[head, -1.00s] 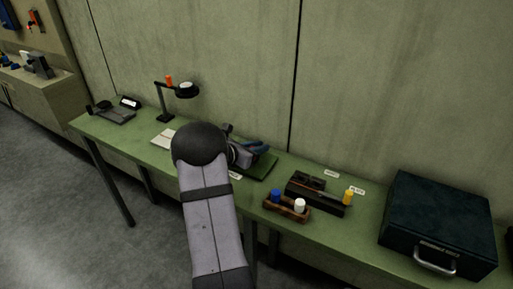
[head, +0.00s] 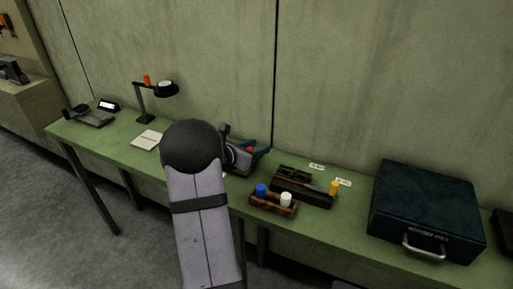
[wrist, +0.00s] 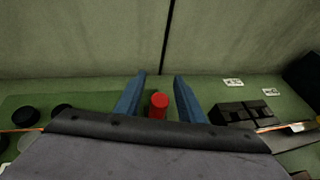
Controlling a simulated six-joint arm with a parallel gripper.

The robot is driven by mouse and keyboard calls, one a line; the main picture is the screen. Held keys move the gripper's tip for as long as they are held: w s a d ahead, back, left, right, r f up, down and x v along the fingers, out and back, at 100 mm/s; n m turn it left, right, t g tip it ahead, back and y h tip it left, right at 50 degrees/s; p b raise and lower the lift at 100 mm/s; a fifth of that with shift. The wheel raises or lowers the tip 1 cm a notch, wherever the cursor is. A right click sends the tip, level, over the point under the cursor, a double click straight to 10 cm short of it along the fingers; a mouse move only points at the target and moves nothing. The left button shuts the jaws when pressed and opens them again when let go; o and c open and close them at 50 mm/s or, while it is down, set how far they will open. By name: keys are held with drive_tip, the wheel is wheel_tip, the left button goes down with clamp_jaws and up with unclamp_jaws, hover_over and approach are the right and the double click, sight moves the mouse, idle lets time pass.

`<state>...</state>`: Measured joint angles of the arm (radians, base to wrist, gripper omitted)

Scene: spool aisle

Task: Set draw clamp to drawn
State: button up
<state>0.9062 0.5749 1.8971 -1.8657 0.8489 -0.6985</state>
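A dark fixture (head: 303,188) with a yellow knob (head: 334,187) at its right end stands on the green bench. It looks like the draw clamp, though I cannot be sure. Two small white labels lie behind it, too small to read. In the wrist view dark blocks (wrist: 242,112) show at the right, beside the labels. My gripper (head: 257,153) is left of the fixture, over the bench. Its two blue fingers (wrist: 158,92) stand apart, with a red cylinder (wrist: 159,105) between them and a gap on each side. What the cylinder rests on is hidden.
A brown holder (head: 273,205) with a blue and a white piece stands in front of the fixture. A dark case (head: 428,205) stands at the right. A black lamp (head: 145,105) and a notebook (head: 146,140) are at the left. The wall closes off the back.

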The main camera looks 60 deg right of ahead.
drive_tip(key=shift+a, duration=0.1)
drive_tip(key=shift+b+v, duration=0.35)
drive_tip(key=shift+v, duration=3.25)
drive_tip(key=shift+a+r, duration=0.1)
drive_tip(key=shift+a, duration=0.1)
drive_tip(key=a+r+m+t+y+p, duration=0.15)
drive_tip(key=a+m+y+p, duration=0.6)
drive_tip(key=a, duration=1.65)
drive_tip(key=a+r+m+t+y+p, duration=0.15)
drive_tip(key=a+m+y+p, duration=0.55)
drive_tip(key=a, duration=1.7)
wheel_tip(320, 180, down, 14)
drive_tip(key=h+b, duration=0.1)
drive_tip(key=b, duration=1.3)
drive_tip(key=shift+w+d+m, duration=0.2)
drive_tip(key=shift+w+m, duration=0.1)
drive_tip(key=shift+m, duration=0.15)
drive_tip(key=shift+r+h, duration=0.1)
drive_tip(key=shift+h, duration=0.15)
